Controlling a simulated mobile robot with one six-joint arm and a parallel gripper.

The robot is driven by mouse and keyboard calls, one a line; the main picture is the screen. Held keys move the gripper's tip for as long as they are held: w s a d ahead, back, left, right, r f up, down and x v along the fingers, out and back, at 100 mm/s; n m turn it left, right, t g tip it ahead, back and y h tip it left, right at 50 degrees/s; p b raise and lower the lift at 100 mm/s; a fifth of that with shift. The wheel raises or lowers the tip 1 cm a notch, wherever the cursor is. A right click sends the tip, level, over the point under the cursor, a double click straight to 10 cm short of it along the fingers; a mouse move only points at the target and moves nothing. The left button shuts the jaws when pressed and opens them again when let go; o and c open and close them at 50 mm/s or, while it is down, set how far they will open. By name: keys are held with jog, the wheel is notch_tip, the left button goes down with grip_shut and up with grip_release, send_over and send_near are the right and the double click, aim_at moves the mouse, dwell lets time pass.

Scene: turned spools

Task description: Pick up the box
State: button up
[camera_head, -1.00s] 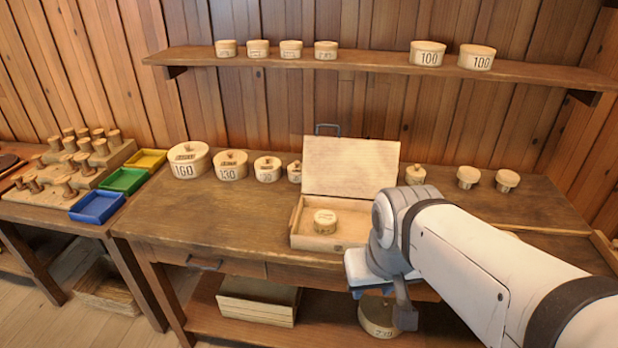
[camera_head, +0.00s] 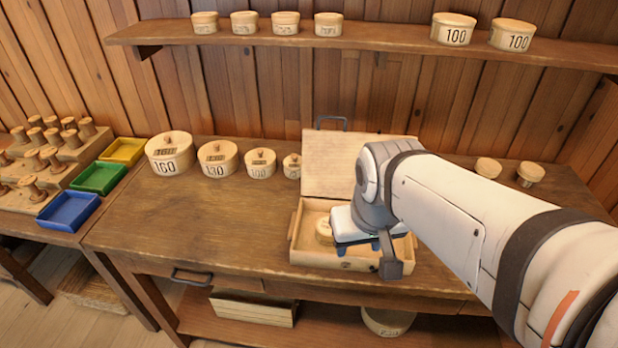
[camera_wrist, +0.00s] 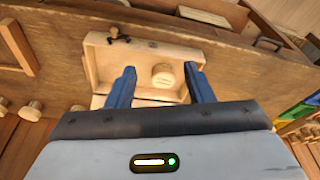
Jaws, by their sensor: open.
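An open wooden case (camera_head: 296,238) stands on the workbench, its hinged lid raised at the back. A small round lidded wooden box (camera_head: 323,232) sits inside it, partly hidden behind my gripper in the head view. My gripper (camera_head: 357,245) is over the case, just right of the round box. In the wrist view the blue fingers of my gripper (camera_wrist: 160,85) are spread apart and empty. The round box (camera_wrist: 163,75) appears between them, nearer the right finger; I cannot tell the height gap. The case (camera_wrist: 140,48) also shows there.
Several round lidded boxes (camera_head: 170,152) stand on the bench left of the case. More round boxes stand on the wall shelf (camera_head: 385,37) above. Blue (camera_head: 68,211), green and yellow trays and spools are on the left table. The bench front left is clear.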

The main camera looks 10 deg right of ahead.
aim_at(329, 231)
jog(key=o, duration=0.7)
jog(key=w+f+n, duration=0.1)
jog(key=w, duration=0.3)
jog(key=w+f+n+g, duration=0.1)
jog(key=w+f, duration=0.1)
jog(key=w, duration=0.2)
jog(key=w+f+n+b, duration=0.1)
jog(key=w+f, duration=0.1)
jog(key=w, duration=0.2)
jog(key=shift+w+d+n+g, duration=0.1)
jog(key=shift+d+n+g, duration=0.3)
jog(key=shift+o, duration=1)
jog(key=w+f+n, duration=0.1)
jog(key=w+f, duration=0.2)
jog(key=w, duration=0.1)
jog(key=w+f+n+g, duration=0.1)
jog(key=w+f, duration=0.3)
jog(key=shift+f+n+b, duration=0.15)
jog(key=shift+n+b, duration=0.25)
jog(key=shift+w+a+f+p, duration=0.1)
jog(key=shift+f+p, duration=0.05)
jog(key=shift+f, duration=1.2)
jog(key=shift+w+a+f+p, duration=0.1)
jog(key=shift+w+f+p, duration=0.1)
jog(key=shift+f, duration=1.1)
jog(key=shift+w+f+p, duration=0.1)
jog(key=shift+f+p, duration=0.05)
jog(key=shift+f, duration=1.2)
